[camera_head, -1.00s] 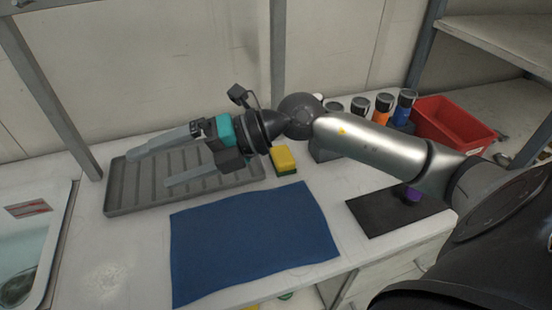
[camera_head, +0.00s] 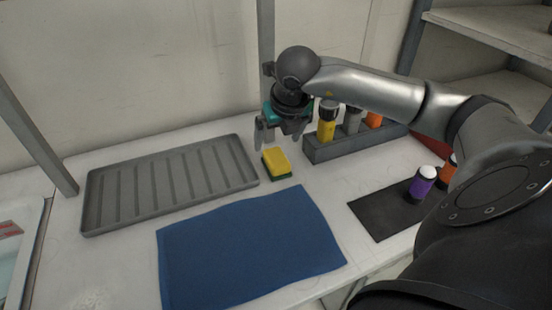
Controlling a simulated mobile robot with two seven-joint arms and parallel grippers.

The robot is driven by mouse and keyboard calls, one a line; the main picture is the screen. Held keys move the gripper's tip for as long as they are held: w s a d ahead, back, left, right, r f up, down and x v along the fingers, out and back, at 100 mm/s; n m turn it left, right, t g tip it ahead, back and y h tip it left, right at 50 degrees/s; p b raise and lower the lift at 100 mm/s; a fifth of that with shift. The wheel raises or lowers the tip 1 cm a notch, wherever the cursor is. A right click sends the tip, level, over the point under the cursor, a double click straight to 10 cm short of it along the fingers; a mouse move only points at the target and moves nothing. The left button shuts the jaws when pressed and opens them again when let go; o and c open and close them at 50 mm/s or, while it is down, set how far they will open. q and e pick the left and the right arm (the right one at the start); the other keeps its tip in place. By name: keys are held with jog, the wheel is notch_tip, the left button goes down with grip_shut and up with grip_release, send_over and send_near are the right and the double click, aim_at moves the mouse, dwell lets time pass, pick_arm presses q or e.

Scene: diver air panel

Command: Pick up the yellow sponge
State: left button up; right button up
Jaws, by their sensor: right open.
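The yellow sponge (camera_head: 277,161) has a green underside and lies on the white counter, between the grey ribbed tray and the dark rack. My right gripper (camera_head: 277,141) points down just above and behind the sponge, with its fingers apart. No sponge is between the fingers; whether a fingertip touches it cannot be told. My left gripper is not in view.
A grey ribbed tray (camera_head: 98,205) lies left of the sponge and a blue cloth (camera_head: 245,250) in front. A grey rack (camera_head: 322,153) holds several coloured cylinders. A purple cylinder (camera_head: 421,184) stands on a black mat (camera_head: 378,217). A red bin (camera_head: 432,135) is partly hidden by my arm.

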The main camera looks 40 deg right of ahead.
aim_at(274, 153)
jog(key=x, duration=0.2)
jog(key=shift+w+f, duration=0.1)
jog(key=shift+f, duration=0.25)
jog(key=b+x, duration=0.1)
jog(key=x, duration=0.3)
jog(key=shift+w+d+f, duration=0.1)
jog(key=shift+d+f, duration=0.05)
jog(key=shift+f, duration=0.15)
jog(key=shift+w+d+f, duration=0.1)
jog(key=shift+w+f, duration=0.05)
jog(key=shift+f, duration=0.2)
jog(key=shift+w+f, duration=0.1)
jog(key=shift+f, duration=0.05)
jog(key=c, duration=1.4)
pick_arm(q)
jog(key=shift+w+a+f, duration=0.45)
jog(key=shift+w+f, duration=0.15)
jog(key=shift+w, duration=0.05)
